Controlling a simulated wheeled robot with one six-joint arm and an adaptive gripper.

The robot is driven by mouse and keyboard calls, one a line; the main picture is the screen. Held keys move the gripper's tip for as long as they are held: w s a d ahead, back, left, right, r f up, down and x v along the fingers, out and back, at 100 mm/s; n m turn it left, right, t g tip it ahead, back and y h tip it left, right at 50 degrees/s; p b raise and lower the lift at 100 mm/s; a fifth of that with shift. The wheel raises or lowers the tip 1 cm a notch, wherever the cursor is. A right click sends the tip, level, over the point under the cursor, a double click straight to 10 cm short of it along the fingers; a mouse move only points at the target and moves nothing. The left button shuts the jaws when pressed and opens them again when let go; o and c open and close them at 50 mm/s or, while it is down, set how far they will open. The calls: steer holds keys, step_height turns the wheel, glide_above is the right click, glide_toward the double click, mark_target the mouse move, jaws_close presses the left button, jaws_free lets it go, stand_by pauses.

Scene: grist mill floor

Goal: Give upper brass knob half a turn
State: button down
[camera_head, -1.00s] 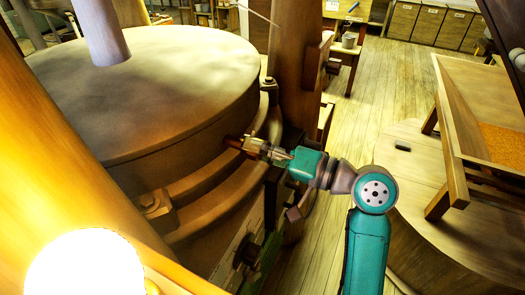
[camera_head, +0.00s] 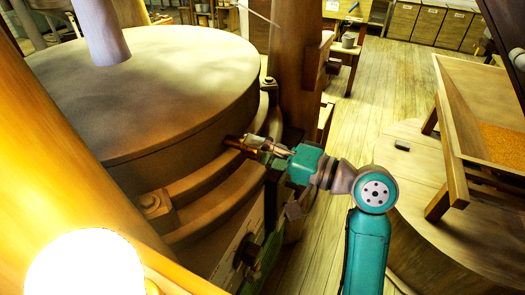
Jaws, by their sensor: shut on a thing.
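The upper brass knob (camera_head: 234,141) is a small brass-coloured piece at the side of the large round millstone casing (camera_head: 150,95). My gripper (camera_head: 246,143) reaches it from the right and is shut on it, with the fingers covering much of the knob. A second, dark knob (camera_head: 247,253) sits lower on the green and pale frame below.
A thick wooden post (camera_head: 297,70) stands just behind my gripper. A bright lamp (camera_head: 85,265) is at the lower left. A wooden hopper with orange grain (camera_head: 503,143) stands at the right.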

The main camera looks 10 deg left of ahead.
steer(key=shift+m, duration=1.2)
steer(key=shift+m, duration=1.3)
steer(key=shift+m, duration=1.2)
steer(key=c, duration=0.6)
jaws_free()
steer(key=shift+d, duration=0.1)
